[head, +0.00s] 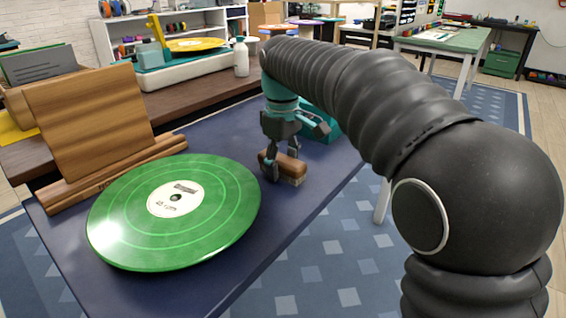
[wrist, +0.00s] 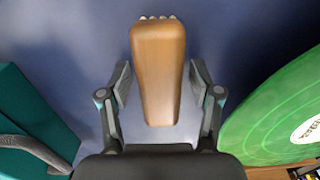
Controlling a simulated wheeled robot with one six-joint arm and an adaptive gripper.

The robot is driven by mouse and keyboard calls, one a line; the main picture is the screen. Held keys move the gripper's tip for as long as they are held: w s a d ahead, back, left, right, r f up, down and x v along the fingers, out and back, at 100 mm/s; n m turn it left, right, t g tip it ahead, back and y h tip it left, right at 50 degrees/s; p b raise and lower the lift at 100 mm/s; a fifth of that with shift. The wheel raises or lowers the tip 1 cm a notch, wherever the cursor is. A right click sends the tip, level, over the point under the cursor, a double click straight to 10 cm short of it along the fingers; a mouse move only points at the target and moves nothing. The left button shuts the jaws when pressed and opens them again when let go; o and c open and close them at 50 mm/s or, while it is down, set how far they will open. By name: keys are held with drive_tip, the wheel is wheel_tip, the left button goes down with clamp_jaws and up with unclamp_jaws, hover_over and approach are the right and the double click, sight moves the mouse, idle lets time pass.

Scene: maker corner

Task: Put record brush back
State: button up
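The record brush, with a brown wooden handle (head: 291,162) and pale bristles at its lower edge, lies on the dark blue table top (head: 222,134). In the wrist view the brush (wrist: 158,70) runs lengthwise between my fingers. My gripper (head: 283,167) is lowered over the brush with one finger on each side of it. In the wrist view my gripper (wrist: 160,85) is open, with a narrow gap between each finger and the handle. A teal holder-like object (head: 330,128) stands behind my gripper, partly hidden by it; its inside cannot be seen.
A green record (head: 220,215) lies left of the brush, close to my gripper. A wooden stand (head: 92,112) is at the back left. A turntable (head: 190,68) with a yellow record and a white spray bottle (head: 241,58) are on the brown counter behind. Free table lies in front of the brush.

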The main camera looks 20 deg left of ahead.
sight(282, 158)
wheel_tip(282, 158, up, 12)
drive_tip(key=p, duration=0.3)
drive_tip(key=shift+r, duration=0.15)
idle(0.4)
drive_tip(key=shift+d, duration=0.1)
drive_tip(key=s+d+f+m+t, duration=0.1)
drive_tip(key=s+d+m, duration=0.2)
drive_tip(key=d, duration=0.6)
drive_tip(key=s+d+f+m+t, duration=0.1)
drive_tip(key=s+d+m, duration=0.25)
drive_tip(key=d, duration=0.55)
drive_tip(key=s+d+f+m+t, duration=0.3)
drive_tip(key=s+d+f+m, duration=0.4)
drive_tip(key=s+d+f, duration=0.6)
drive_tip(key=shift+s+f+t, duration=0.3)
drive_tip(key=shift+s+f, duration=0.1)
drive_tip(key=shift+s, duration=0.65)
